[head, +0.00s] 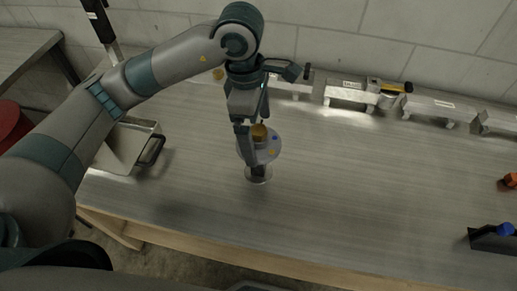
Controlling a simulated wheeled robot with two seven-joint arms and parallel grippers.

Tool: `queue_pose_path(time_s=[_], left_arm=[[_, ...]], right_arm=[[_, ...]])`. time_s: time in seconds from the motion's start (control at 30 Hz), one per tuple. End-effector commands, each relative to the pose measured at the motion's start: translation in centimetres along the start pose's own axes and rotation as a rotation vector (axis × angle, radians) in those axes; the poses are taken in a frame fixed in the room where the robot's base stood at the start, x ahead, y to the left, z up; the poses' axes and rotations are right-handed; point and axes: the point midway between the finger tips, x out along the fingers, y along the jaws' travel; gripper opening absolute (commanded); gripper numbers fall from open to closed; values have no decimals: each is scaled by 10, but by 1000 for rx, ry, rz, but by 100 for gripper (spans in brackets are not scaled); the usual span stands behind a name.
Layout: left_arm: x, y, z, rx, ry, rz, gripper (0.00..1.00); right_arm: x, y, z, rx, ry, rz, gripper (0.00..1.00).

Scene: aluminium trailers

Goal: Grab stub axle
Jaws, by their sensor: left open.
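A round grey plate (268,151) with a brass-coloured centre and small blue and orange spots shows on a short dark post with a round metal foot (258,174), near the middle of the table. It may be the stub axle; I cannot tell for sure. My left gripper (253,141) is open and points down at the plate, with a finger in front of its left part. Whether the fingers touch it I cannot tell. The gripper hides part of the plate and its centre. My right gripper is not in view.
A metal tray with a dark handle (152,150) stands at the left. Several labelled metal brackets (350,93) line the back wall, with a yellow-black tool (390,86) among them. A dark holder (490,240) and an orange part (510,181) are at the right. The table between is clear.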

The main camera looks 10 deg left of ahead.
Motion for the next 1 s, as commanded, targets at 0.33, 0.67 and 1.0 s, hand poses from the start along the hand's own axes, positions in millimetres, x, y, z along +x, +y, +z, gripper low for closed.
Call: queue_pose_path(time_s=[0.33, 0.67, 1.0], left_arm=[[27, 0, 0, 0, 0, 1, 100], [28, 0, -1, 0, 0, 0, 100], [55, 4, -9, -3, 1, -4, 100]], right_arm=[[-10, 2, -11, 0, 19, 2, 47], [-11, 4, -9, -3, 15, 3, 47], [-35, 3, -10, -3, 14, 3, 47]])
